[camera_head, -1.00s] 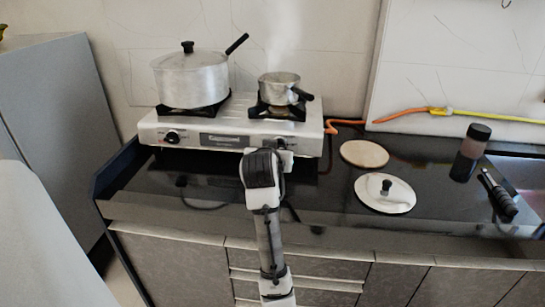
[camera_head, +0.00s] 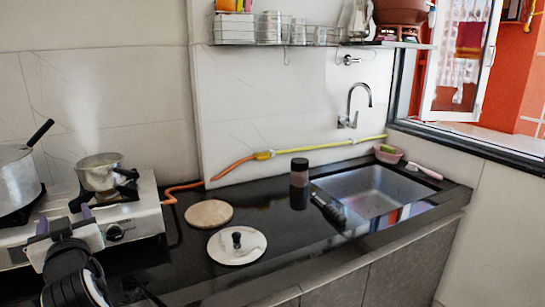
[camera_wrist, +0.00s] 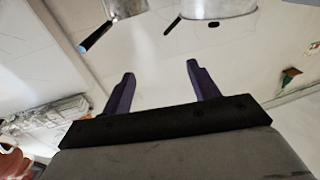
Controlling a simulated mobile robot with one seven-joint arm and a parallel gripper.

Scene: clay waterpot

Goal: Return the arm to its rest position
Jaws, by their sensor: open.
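My gripper (camera_head: 62,226) is at the lower left of the head view, in front of the stove, with the dark wrist below it. In the wrist view its two purple fingers (camera_wrist: 160,75) stand apart with nothing between them. The steaming small pot (camera_head: 100,172) sits on the stove (camera_head: 135,220) just behind my gripper in the head view. Whether the fingers touch the stove cannot be told. Parts of two metal pots show along the top edge of the wrist view.
A larger pot (camera_head: 17,180) is cut off at the left. A wooden disc (camera_head: 209,213) and a white lid (camera_head: 236,252) lie on the black counter. A dark-capped jar (camera_head: 299,175) stands beside the sink (camera_head: 372,190). A wall shelf (camera_head: 250,42) holds cups.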

